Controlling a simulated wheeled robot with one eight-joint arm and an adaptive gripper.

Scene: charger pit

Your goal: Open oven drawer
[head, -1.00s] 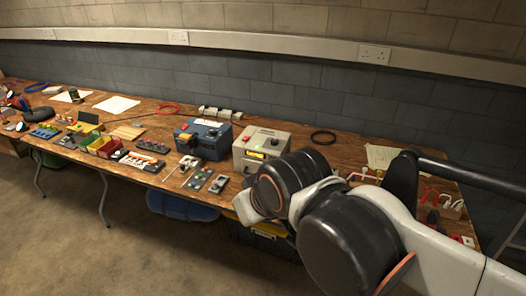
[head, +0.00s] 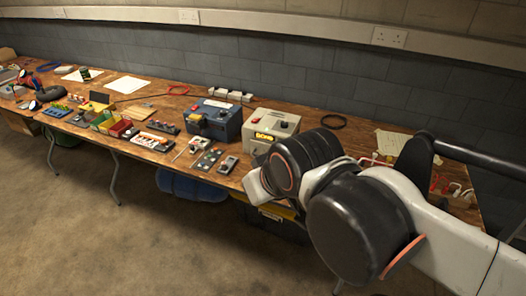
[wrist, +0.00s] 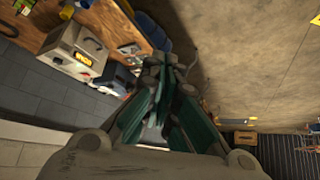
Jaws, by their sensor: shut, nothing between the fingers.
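No oven and no oven drawer can be made out in either view. My gripper (wrist: 168,68) shows in the wrist view with dark green fingers. The fingers are together and hold nothing. It is over the brown floor beside the front edge of the wooden bench, apart from the things on it. In the head view my arm reaches over the right part of the bench and hides some of it; my gripper's fingers do not show there.
A long wooden bench (head: 150,100) runs along the wall. A blue box (head: 213,118) and a cream box (head: 270,130) with a lit display stand on it; the cream box shows in the wrist view (wrist: 75,50). The floor (head: 70,240) in front is clear.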

